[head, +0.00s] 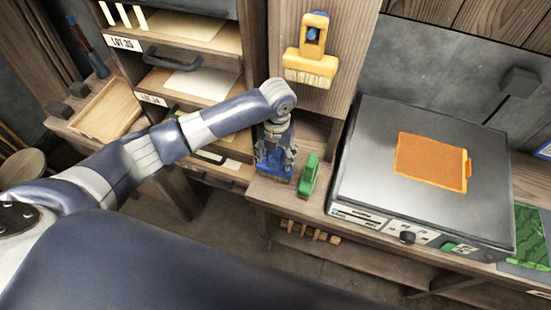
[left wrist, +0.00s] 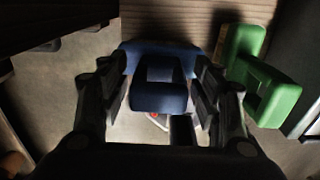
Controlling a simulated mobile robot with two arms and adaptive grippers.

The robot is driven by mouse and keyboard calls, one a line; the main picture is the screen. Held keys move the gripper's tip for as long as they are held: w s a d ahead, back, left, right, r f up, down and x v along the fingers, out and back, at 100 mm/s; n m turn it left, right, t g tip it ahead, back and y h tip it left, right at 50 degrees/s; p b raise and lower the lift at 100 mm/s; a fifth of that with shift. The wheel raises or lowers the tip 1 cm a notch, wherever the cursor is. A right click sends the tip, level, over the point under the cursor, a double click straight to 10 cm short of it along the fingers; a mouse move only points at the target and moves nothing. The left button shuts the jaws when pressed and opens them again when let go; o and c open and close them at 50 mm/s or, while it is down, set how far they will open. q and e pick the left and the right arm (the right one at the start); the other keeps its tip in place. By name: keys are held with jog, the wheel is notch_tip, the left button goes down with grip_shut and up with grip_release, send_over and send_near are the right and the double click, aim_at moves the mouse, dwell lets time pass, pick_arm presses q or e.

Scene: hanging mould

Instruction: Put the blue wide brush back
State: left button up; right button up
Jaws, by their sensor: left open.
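The blue wide brush (head: 270,171) stands on the wooden bench below the post, partly hidden by my left gripper (head: 275,148). In the left wrist view the blue brush (left wrist: 160,97) shows between the two fingers of the left gripper (left wrist: 158,105). The fingers are apart, one on each side of its handle, with visible gaps. A yellow wide brush (head: 311,68) hangs bristles down on the wooden post, with a blue part showing in its handle opening. My right gripper is in neither view.
A green brush or block (head: 310,176) stands just right of the blue brush and also shows in the left wrist view (left wrist: 262,75). A grey metal machine (head: 375,130) with an orange sheet (head: 431,161) fills the bench to the right. Drawers (head: 190,88) stand at the left.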

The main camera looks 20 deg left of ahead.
pick_arm(q)
notch_tip(320, 180, up, 4)
jog(key=shift+r+b, duration=0.15)
jog(key=shift+b, duration=0.35)
jog(key=shift+r, duration=0.7)
jog(key=shift+s+d, duration=0.1)
jog(key=shift+s, duration=0.05)
